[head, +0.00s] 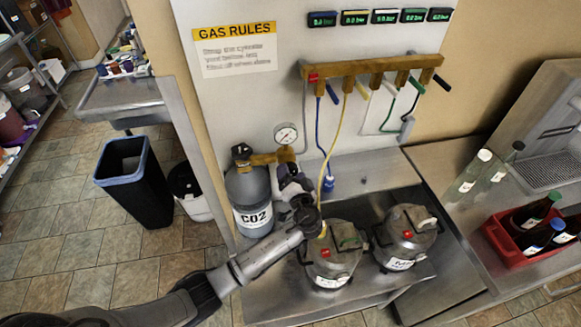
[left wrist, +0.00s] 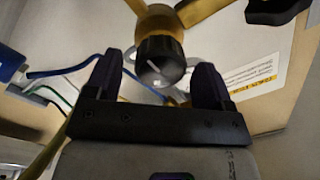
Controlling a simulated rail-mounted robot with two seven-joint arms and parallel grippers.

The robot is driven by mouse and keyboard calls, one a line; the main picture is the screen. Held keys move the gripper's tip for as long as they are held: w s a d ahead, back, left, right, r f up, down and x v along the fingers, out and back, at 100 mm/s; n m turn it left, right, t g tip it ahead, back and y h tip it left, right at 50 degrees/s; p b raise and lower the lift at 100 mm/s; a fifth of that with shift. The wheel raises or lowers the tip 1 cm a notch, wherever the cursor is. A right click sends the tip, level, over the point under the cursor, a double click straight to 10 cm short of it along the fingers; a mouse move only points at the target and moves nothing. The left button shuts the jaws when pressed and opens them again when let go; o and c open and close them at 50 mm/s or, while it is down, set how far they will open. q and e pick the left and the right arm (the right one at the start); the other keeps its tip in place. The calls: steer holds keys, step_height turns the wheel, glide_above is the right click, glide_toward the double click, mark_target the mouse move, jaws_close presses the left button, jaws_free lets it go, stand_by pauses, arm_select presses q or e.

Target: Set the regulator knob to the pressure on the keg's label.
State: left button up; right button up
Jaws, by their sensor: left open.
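The black regulator knob (left wrist: 160,62) with a white pointer line shows in the left wrist view, between my left gripper's fingertips (left wrist: 158,82). The fingers are apart on either side of it; I see gaps, no grip. In the head view my left gripper (head: 287,172) is at the brass regulator (head: 268,158) and hides the knob. The round pressure gauge (head: 286,135) stands above the regulator. The regulator sits on the grey CO2 cylinder (head: 246,188). Two steel kegs, a left keg (head: 318,266) and a right keg (head: 405,240), have white labels too small to read. My right gripper is out of view.
A brass manifold (head: 350,67) with several valves and hoses hangs on the wall below several small displays (head: 384,17). A yellow hose (head: 333,150) hangs beside my gripper. A red crate (head: 505,240) of bottles stands at the right.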

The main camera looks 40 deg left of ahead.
arm_select(q)
steer(key=shift+x, duration=0.9)
steer(key=c, duration=0.9)
